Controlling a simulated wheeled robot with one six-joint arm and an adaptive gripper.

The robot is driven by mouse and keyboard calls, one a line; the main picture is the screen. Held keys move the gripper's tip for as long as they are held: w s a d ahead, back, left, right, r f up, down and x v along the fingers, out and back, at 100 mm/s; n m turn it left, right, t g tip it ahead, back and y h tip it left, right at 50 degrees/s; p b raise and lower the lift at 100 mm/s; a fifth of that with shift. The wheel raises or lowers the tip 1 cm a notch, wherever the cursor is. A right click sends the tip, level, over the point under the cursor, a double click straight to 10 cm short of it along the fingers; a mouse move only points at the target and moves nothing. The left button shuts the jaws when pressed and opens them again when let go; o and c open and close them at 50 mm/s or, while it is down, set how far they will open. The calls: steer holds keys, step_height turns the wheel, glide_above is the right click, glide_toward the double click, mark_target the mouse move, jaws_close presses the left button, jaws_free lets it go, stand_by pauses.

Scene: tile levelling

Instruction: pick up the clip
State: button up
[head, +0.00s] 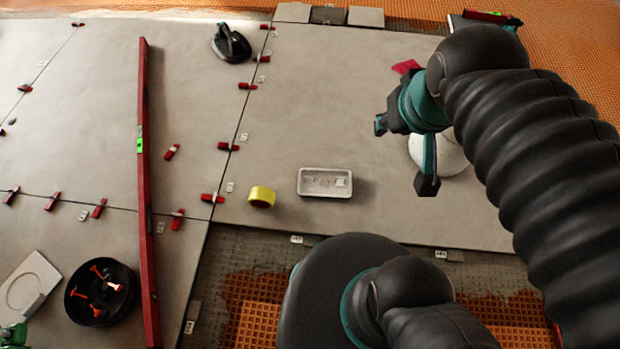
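Several small pale clips lie on or beside the tile joints; one clip (230,187) is left of the yellow tape roll, and another clip (243,137) is farther up the joint. Small pale pieces, possibly clips, lie inside a white tray (302,184) on the right tile; they are too small to identify. I cannot tell which clip is meant. My gripper (404,155) is above the right tile, to the upper right of the tray. Its two fingers are spread apart with nothing visible between them. My arm hides part of the right side.
Red wedges (212,198) line the joints. A long red level (145,200) lies on the left tiles. A yellow tape roll (261,197) is beside the tray. A white round object (455,155) is partly behind my gripper. A black bowl (75,300) holds orange pieces.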

steer(key=shift+o, duration=0.3)
steer(key=n+g+h+b, duration=0.25)
steer(key=n+g, duration=0.35)
steer(key=n, duration=1)
glide_toward(310, 177)
steer(key=shift+n+y, duration=0.3)
steer(key=shift+y, duration=0.05)
steer(key=f, duration=0.2)
steer(key=d+f+b, duration=0.1)
steer(key=f, duration=0.2)
steer(key=shift+s, duration=0.2)
steer(key=shift+w+d+f+b, duration=0.1)
steer(key=shift+d+f+b, duration=0.1)
steer(key=shift+f, duration=0.65)
steer(key=shift+d+f+b, duration=0.15)
steer(key=shift+d+f, duration=0.05)
steer(key=shift+f, duration=0.65)
steer(key=shift+w+d+f+b, duration=0.1)
steer(key=shift+d+f+b, duration=0.1)
steer(key=shift+f, duration=0.7)
jaws_close()
